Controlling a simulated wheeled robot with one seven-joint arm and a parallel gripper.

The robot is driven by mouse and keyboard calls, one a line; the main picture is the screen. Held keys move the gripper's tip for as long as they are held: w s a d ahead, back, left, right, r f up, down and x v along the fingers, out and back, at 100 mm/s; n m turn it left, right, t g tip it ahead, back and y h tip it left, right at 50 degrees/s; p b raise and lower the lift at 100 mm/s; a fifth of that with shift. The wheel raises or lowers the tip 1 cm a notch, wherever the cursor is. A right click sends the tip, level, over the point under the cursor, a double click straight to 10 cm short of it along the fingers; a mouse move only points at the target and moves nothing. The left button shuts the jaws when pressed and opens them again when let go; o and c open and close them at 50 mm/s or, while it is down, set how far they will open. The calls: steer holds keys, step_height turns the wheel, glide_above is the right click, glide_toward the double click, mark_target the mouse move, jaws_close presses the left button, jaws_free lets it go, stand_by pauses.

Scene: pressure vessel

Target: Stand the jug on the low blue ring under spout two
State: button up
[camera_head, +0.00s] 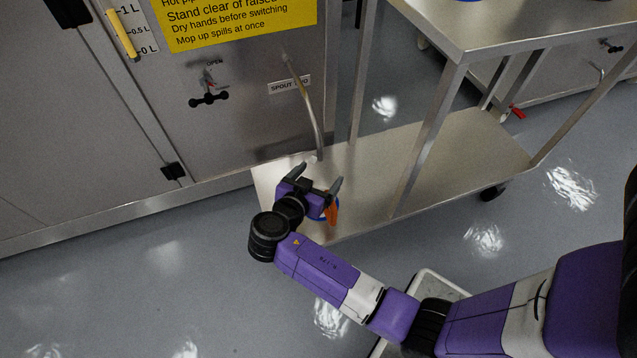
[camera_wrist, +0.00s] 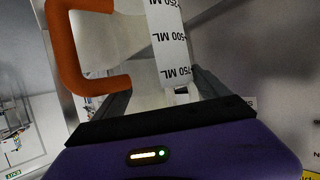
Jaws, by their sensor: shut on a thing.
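My gripper (camera_head: 320,175) is shut on the jug, low over the trolley's bottom shelf in the head view. The jug's pale body (camera_wrist: 108,40) shows in the wrist view between the fingers, with an orange handle (camera_wrist: 62,50) to the left and a millilitre scale strip. In the head view only the orange handle (camera_head: 333,214) shows clearly; my gripper hides most of the jug. A bit of the blue ring (camera_head: 320,211) shows beside the handle. I cannot tell whether the jug touches it. Spout two (camera_head: 307,108) is a thin bent pipe ending just behind my gripper.
The trolley (camera_head: 465,150) has a bare bottom shelf to the right, upright legs and a top shelf above. The vessel's steel front (camera_head: 225,135) stands behind, with a black valve handle (camera_head: 209,99) and a yellow warning sign (camera_head: 240,20). The floor in front is open.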

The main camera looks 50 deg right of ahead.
steer(key=shift+f, duration=1.05)
steer(key=shift+f+b, duration=0.2)
steer(key=shift+b, duration=0.2)
steer(key=o, duration=1.9)
steer(key=shift+r, duration=0.15)
